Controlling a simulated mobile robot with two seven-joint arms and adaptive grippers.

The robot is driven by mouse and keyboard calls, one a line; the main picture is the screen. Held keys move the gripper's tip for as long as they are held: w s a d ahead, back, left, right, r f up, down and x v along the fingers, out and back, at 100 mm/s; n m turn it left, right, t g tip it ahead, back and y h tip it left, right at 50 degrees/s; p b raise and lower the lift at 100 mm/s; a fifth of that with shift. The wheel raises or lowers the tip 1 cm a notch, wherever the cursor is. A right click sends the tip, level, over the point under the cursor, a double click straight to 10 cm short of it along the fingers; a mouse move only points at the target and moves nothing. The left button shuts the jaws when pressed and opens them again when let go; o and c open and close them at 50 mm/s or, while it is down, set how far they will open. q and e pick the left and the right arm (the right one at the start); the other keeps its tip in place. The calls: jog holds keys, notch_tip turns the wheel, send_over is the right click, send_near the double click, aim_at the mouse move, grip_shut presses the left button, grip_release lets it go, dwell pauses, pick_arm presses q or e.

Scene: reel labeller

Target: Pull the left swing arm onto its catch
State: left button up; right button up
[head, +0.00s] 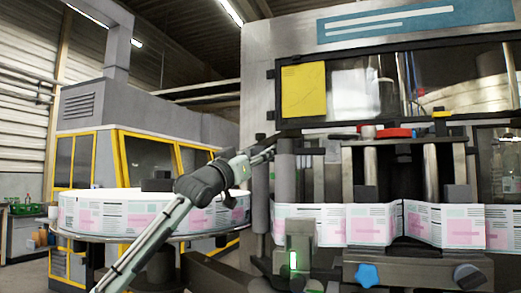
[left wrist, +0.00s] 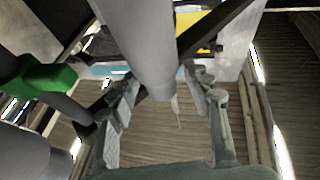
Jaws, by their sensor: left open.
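My left gripper (head: 262,155) reaches in from the left to the upper left of the labeller, beside an upright grey roller (head: 285,178) that appears to belong to the left swing arm. In the left wrist view, my open gripper (left wrist: 165,100) has one finger on each side of a smooth grey cylinder (left wrist: 150,45), probably that roller. The fingers look apart from it; how deep it sits between them I cannot tell. The catch cannot be made out clearly. A grey block with a green light (head: 293,260) stands below the roller. My right gripper is not in view.
A label web (head: 330,225) runs across the machine front. A big label reel (head: 120,212) lies on a round table at left. A blue star knob (head: 367,275) sits low in front. A green part (left wrist: 45,75) is close to the gripper in the wrist view.

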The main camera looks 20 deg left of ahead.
pick_arm(q)
jog(key=shift+w+r, duration=0.1)
jog(key=shift+w, duration=0.1)
grip_shut()
dwell(0.3)
